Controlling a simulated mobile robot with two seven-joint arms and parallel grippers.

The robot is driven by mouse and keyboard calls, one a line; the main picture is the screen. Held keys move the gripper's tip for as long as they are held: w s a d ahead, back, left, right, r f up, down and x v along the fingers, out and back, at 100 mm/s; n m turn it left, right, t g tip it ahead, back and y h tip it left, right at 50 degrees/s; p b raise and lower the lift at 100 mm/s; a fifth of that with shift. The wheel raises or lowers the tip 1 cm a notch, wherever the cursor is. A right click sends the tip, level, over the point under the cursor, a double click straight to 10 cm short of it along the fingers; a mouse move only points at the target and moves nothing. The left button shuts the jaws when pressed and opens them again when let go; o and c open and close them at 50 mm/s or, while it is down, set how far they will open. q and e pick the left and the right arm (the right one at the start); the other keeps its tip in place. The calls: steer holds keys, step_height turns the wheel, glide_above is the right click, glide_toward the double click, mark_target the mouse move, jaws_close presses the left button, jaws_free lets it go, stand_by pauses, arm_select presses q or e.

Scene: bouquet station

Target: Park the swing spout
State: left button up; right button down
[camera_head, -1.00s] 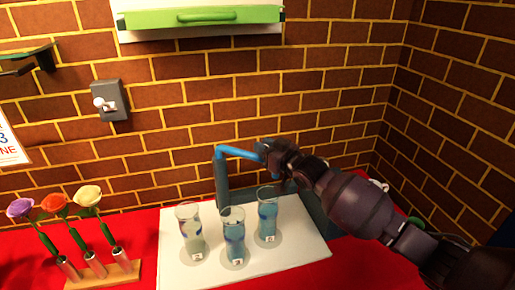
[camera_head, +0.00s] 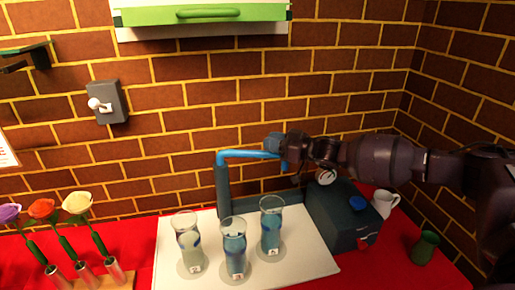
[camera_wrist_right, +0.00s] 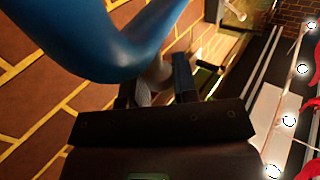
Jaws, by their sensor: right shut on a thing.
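The swing spout (camera_head: 245,154) is a blue tube on top of a dark upright post (camera_head: 223,192) behind the white board. It points right, along the brick wall, toward the space above the dark box. My right gripper (camera_head: 285,150) is shut on the spout's outer end, which it partly hides. In the right wrist view the blue spout (camera_wrist_right: 110,45) runs large across the top left, and the gripper's fingers (camera_wrist_right: 160,88) close at its end. My left gripper is not in view.
Several glass vases with bluish liquid (camera_head: 234,245) stand on the white board (camera_head: 300,255), in front of the spout. A dark box (camera_head: 335,215) with a blue knob, a white mug (camera_head: 384,202) and a green cup (camera_head: 425,247) are at right. A flower rack (camera_head: 105,281) is at left.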

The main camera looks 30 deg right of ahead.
arm_select(q)
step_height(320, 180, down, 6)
steer(key=b, duration=0.5)
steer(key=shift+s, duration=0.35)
arm_select(e)
steer(key=w+n+g+y, duration=0.1)
steer(key=w+d+n+g+y, duration=0.2)
steer(key=shift+w+y, duration=0.3)
steer(key=shift+w, duration=0.1)
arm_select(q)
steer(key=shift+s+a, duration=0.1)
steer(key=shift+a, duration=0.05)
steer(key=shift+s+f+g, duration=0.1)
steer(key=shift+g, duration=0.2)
arm_select(e)
steer(key=c, duration=1)
jaws_free()
steer(key=shift+a, duration=0.1)
steer(key=shift+o, duration=0.2)
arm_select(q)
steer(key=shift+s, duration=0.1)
arm_select(e)
steer(key=v, duration=1.1)
steer(key=shift+r, duration=0.1)
